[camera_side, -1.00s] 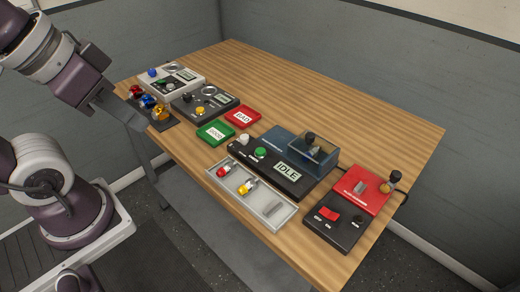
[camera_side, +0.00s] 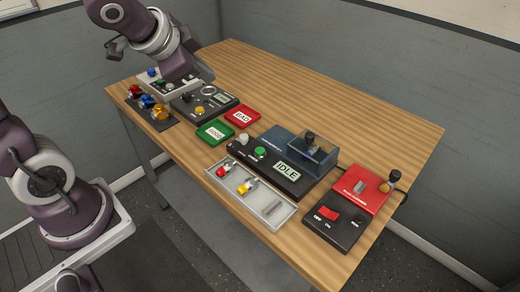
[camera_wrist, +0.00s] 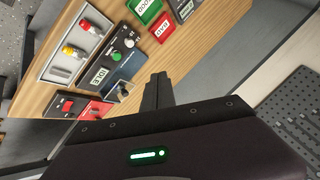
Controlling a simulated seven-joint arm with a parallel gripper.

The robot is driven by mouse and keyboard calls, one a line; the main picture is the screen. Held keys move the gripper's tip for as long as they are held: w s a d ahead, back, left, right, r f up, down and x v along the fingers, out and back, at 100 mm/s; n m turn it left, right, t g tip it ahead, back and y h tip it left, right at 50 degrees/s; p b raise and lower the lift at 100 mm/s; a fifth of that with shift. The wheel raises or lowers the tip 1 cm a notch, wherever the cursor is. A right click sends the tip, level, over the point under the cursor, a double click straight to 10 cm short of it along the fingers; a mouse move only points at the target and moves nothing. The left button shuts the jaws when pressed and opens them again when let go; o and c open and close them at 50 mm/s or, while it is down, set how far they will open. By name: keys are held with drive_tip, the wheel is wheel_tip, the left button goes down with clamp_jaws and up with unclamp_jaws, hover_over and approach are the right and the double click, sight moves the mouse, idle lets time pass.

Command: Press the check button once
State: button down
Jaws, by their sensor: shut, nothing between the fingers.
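No label reading "check" is legible, so I cannot tell which button it is. A black panel with an IDLE display (camera_side: 287,171) has a green button (camera_side: 260,152) and a pale knob; the panel also shows in the wrist view (camera_wrist: 109,64). A second black panel (camera_side: 222,105) farther left has a yellow button (camera_side: 199,111). A light grey box (camera_side: 203,76) behind it has a blue button (camera_side: 151,72). In the side view my wrist is over this box and hides part of it. My gripper (camera_wrist: 159,78) shows shut and empty in the wrist view.
A green GOOD tray (camera_side: 215,133) and a red BAD tray (camera_side: 242,117) lie mid-table. A grey tray (camera_side: 283,217) holds small coloured parts. A red box (camera_side: 362,187) stands at right. Colored parts (camera_side: 160,112) sit on a dark rack. The table's back is clear.

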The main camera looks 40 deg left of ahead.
drive_tip(key=w+d+f+m+h, duration=0.1)
drive_tip(key=w+f+m+h, duration=0.1)
drive_tip(key=w+f+m, duration=0.4)
drive_tip(key=m+h, duration=0.2)
drive_tip(key=h, duration=0.2)
hover_over(256, 151)
wheel_tip(256, 151, down, 6)
drive_tip(key=shift+d+r, duration=0.1)
drive_tip(key=shift+r, duration=0.15)
drive_tip(key=shift+f, duration=4.4)
drive_tip(key=shift+f, duration=0.4)
